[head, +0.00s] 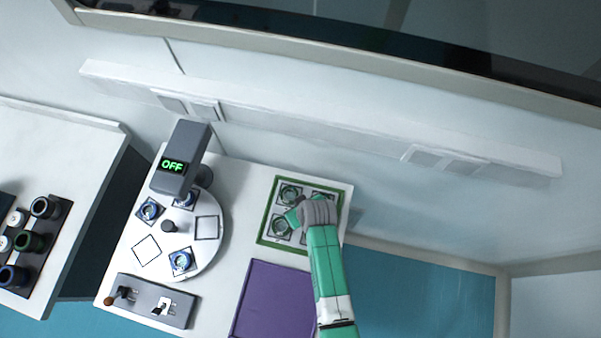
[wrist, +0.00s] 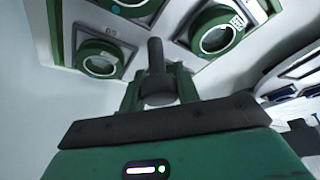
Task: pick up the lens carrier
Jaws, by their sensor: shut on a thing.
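The green-rimmed tray (head: 262,238) on the white table holds several lens carriers, dark squares with round lenses, such as one at the upper left (head: 290,194) and one at the lower left (head: 282,227). My gripper (head: 298,212) is over the tray and hides part of it. I cannot tell whether the held carrier is lifted.
A white round plate (head: 190,258) with several blue-ringed carriers stands left of the tray, under a grey unit reading OFF (head: 180,160). A purple mat (head: 272,300) lies in front of the tray. A switch box (head: 155,300) sits at the front left.

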